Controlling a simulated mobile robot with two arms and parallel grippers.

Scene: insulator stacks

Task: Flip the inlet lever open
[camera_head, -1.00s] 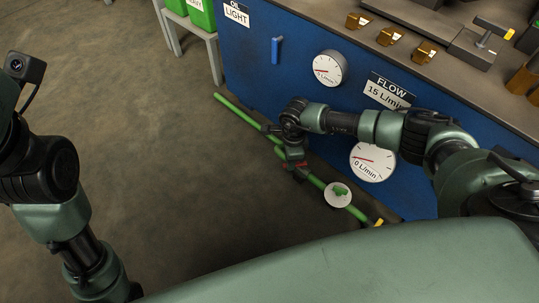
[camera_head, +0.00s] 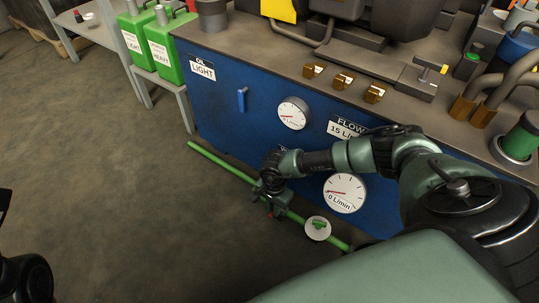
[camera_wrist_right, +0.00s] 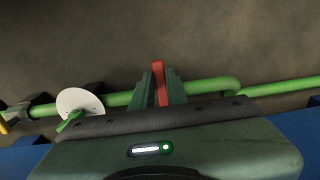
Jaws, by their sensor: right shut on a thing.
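A red lever (camera_wrist_right: 160,82) stands at the green pipe (camera_wrist_right: 205,87) in the right wrist view, between the two fingers of my right gripper (camera_wrist_right: 160,90), which is shut on it. In the head view my right gripper (camera_head: 271,205) is at the green pipe (camera_head: 214,159), low in front of the blue cabinet. The lever is mostly hidden there, with only a small spot of red showing. I cannot read any label on it. My left gripper is not in view.
A white disc with a green handle (camera_head: 318,229) sits on the pipe right of my gripper. The blue cabinet (camera_head: 215,105) carries gauges (camera_head: 293,114) and a blue lever (camera_head: 242,99). Green canisters (camera_head: 171,45) stand on a side table.

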